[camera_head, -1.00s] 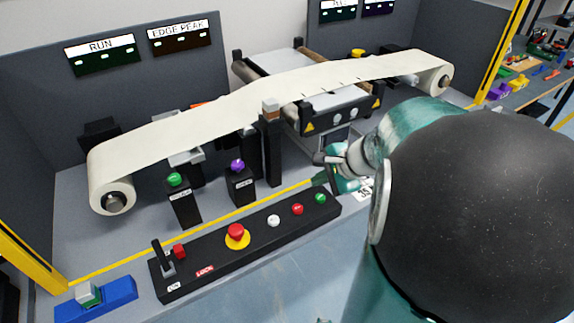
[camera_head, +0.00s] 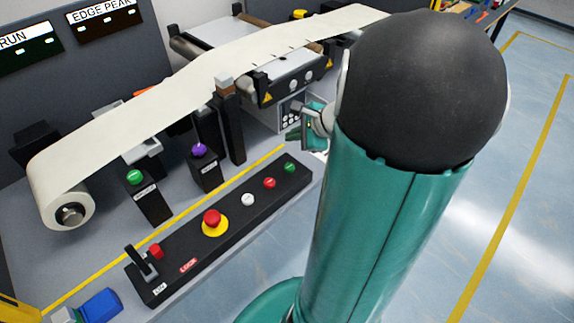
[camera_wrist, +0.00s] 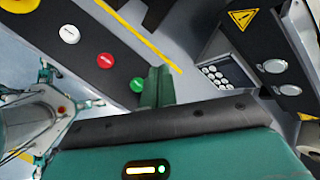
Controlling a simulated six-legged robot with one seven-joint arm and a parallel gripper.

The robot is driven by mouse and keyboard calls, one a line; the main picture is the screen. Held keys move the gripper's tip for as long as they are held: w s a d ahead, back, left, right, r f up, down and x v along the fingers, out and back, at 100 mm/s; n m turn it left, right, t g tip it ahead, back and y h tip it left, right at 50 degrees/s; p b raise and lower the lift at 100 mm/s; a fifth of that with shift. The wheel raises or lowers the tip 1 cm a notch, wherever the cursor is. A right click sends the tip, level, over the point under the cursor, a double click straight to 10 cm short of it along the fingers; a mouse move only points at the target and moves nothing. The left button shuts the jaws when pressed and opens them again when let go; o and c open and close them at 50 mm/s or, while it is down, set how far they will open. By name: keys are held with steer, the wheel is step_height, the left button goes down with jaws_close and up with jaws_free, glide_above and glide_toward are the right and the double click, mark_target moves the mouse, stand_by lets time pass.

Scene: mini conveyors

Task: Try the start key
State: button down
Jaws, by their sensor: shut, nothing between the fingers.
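A long black control panel (camera_head: 172,265) lies along the bench's front edge. A green button (camera_head: 290,167) sits at its right end, its label too small to read; it also shows in the wrist view (camera_wrist: 137,84). A red button (camera_head: 269,183) and a white button (camera_head: 247,199) are beside it. My gripper (camera_head: 296,137) is shut and empty, just beyond the panel's right end. In the wrist view its green fingers (camera_wrist: 158,86) appear right beside the green button. I cannot tell how high above the panel they are.
A red emergency knob on a yellow base (camera_head: 213,220) and a black lever (camera_head: 140,262) are further left. Posts with a green button (camera_head: 135,177) and a purple button (camera_head: 199,150) stand behind. A white web (camera_head: 130,120) and the conveyor frame (camera_head: 290,80) are beyond; a keypad (camera_wrist: 214,76) is near my fingers.

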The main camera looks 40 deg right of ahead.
mark_target(293, 168)
steer(key=shift+f, duration=0.15)
steer(key=shift+f, duration=4.3)
steer(key=shift+f, duration=0.1)
steer(key=shift+f, duration=0.3)
steer(key=shift+f, duration=0.45)
steer(key=shift+r, duration=0.9)
